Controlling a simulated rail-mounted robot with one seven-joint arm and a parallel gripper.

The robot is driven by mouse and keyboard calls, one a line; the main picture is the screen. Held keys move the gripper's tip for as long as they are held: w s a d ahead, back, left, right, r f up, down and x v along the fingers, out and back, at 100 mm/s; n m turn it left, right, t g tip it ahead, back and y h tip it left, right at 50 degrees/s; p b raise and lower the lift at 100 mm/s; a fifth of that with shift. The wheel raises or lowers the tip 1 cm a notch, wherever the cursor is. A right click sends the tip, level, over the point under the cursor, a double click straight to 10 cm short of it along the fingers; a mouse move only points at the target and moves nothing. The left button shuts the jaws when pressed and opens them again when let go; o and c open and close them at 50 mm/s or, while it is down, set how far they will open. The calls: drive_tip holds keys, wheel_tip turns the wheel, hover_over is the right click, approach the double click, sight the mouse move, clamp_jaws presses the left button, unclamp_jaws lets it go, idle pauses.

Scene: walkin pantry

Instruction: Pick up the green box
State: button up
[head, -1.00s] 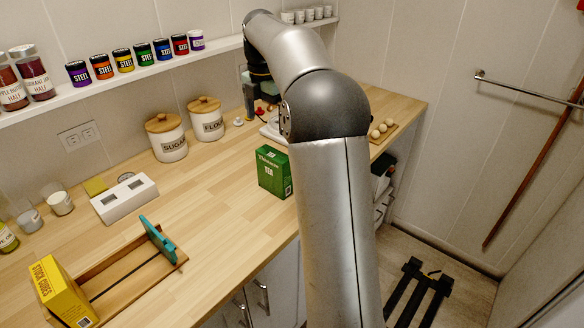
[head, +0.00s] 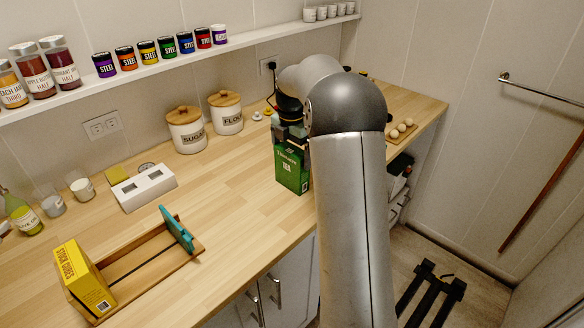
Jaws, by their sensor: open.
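The green box (head: 289,172), a tea box, stands upright on the wooden counter, right of the middle, close to the front edge. My gripper (head: 291,140) is directly above and behind the top of the box, pointing down. The jaws are open around or just over the box top; I cannot tell exactly how far down they reach. My arm hides the right side of the box and the counter behind it.
Sugar (head: 187,130) and flour (head: 226,113) canisters stand behind to the left. A wooden holder (head: 150,262) with a yellow stock cubes box (head: 83,276) is at front left. Eggs on a board (head: 401,129) lie to the right. Counter left of the green box is clear.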

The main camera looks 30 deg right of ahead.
wheel_tip(320, 180, down, 4)
drive_tip(key=shift+w+d+f+p, duration=0.1)
drive_tip(key=shift+d+p, duration=0.05)
drive_tip(key=shift+p, duration=0.2)
drive_tip(key=c, duration=0.7)
drive_tip(key=shift+r, duration=0.2)
